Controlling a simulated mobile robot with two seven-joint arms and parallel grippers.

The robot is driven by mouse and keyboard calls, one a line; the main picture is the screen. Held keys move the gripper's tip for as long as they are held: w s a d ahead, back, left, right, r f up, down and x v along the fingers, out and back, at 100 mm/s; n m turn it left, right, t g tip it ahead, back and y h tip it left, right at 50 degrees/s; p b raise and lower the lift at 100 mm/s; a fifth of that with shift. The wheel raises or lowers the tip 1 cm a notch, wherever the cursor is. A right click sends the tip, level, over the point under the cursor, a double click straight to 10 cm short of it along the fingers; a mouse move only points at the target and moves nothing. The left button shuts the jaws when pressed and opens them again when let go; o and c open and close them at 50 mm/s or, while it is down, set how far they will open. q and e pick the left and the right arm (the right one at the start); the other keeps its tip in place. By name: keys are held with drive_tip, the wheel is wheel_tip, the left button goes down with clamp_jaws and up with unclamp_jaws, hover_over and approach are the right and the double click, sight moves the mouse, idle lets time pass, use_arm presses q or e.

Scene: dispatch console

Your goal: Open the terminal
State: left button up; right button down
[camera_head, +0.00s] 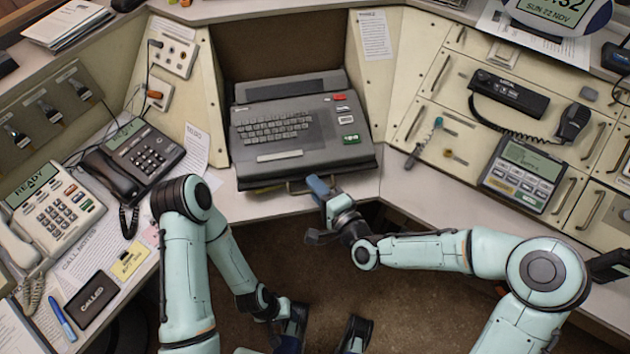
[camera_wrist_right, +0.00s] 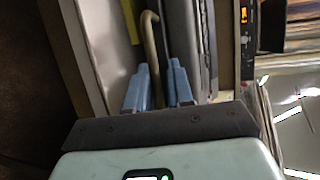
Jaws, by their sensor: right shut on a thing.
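The terminal (camera_head: 290,125) is a dark grey keyboard unit in the recess at the centre of the desk. It sits above a slab with a small bar handle (camera_head: 300,187) at its front edge. In the head view my right gripper (camera_head: 319,190) is at the handle's right end. In the right wrist view the tan handle (camera_wrist_right: 150,40) passes between the blue fingers of the right gripper (camera_wrist_right: 158,85), which is shut on it. My left gripper (camera_head: 291,325) is low at the bottom centre, away from the terminal; its fingers are unclear.
A dark phone (camera_head: 145,150) and a cream phone (camera_head: 55,205) stand on the left desk. A radio handset (camera_head: 510,95) and a keypad unit (camera_head: 520,172) are on the right panel. Open floor (camera_head: 400,210) lies before the desk.

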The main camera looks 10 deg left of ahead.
drive_tip(key=shift+d+f, duration=0.1)
drive_tip(key=shift+f, duration=0.35)
drive_tip(key=c, duration=1.2)
unclamp_jaws()
use_arm(q)
drive_tip(key=shift+w, duration=0.1)
use_arm(e)
drive_tip(key=shift+r, duration=0.1)
drive_tip(key=shift+w+r, duration=0.1)
drive_tip(key=shift+r, duration=0.1)
